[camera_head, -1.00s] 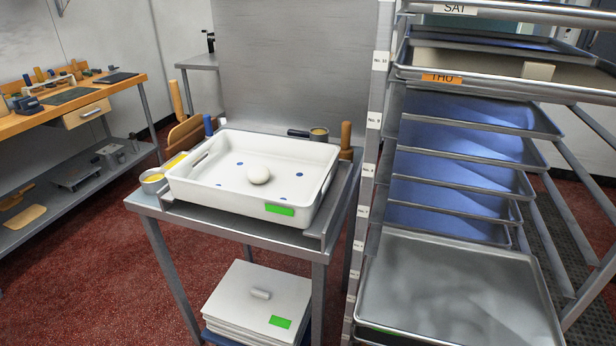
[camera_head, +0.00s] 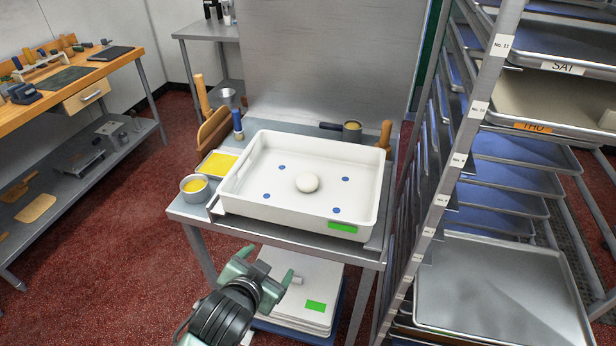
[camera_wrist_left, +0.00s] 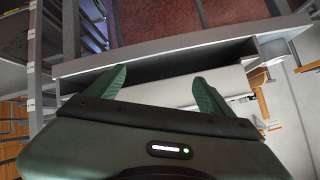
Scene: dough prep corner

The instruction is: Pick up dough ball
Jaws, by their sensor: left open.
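A white round dough ball (camera_head: 307,182) lies in a white rectangular tray (camera_head: 265,213) on a steel table (camera_head: 190,212). Several blue dots mark the tray floor around it. My left gripper (camera_head: 268,264) is in front of the table, below and short of the tray. It is open and empty, apart from the dough ball. The left wrist view shows its two green fingers (camera_wrist_left: 150,88) spread, with a table edge beyond them. The dough ball cannot be made out in that view. My right gripper does not show.
A tall rack (camera_head: 450,180) with metal sheets stands close on the right. Stacked white lids (camera_head: 312,276) lie below. A wooden bench (camera_head: 50,110) stands at the far left.

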